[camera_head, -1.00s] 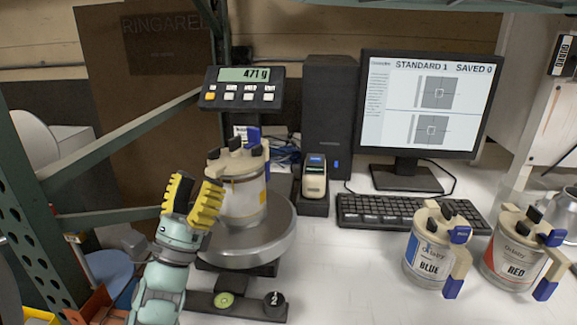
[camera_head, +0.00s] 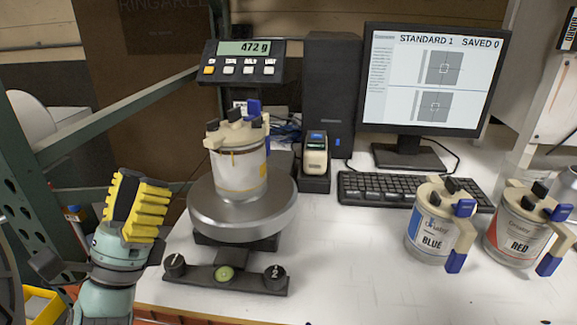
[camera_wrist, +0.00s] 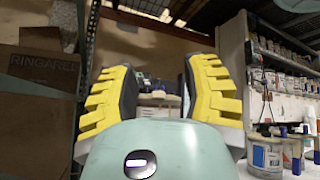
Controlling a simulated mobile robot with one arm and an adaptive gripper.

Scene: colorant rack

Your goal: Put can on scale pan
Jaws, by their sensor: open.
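A white can (camera_head: 239,172) with a beige clamp lid and blue and black parts stands upright on the round metal scale pan (camera_head: 243,217). The scale display (camera_head: 243,47) above it reads 472 g. My gripper (camera_head: 137,205), with yellow ridged fingers, is left of the pan and apart from the can. In the wrist view my gripper (camera_wrist: 158,95) has its fingers spread wide with nothing held between them.
A blue-labelled can (camera_head: 435,220) and a red-labelled can (camera_head: 519,228) stand on the right of the white table. A keyboard (camera_head: 385,190) and monitor (camera_head: 430,80) are behind. A green metal post (camera_head: 35,190) stands at the left.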

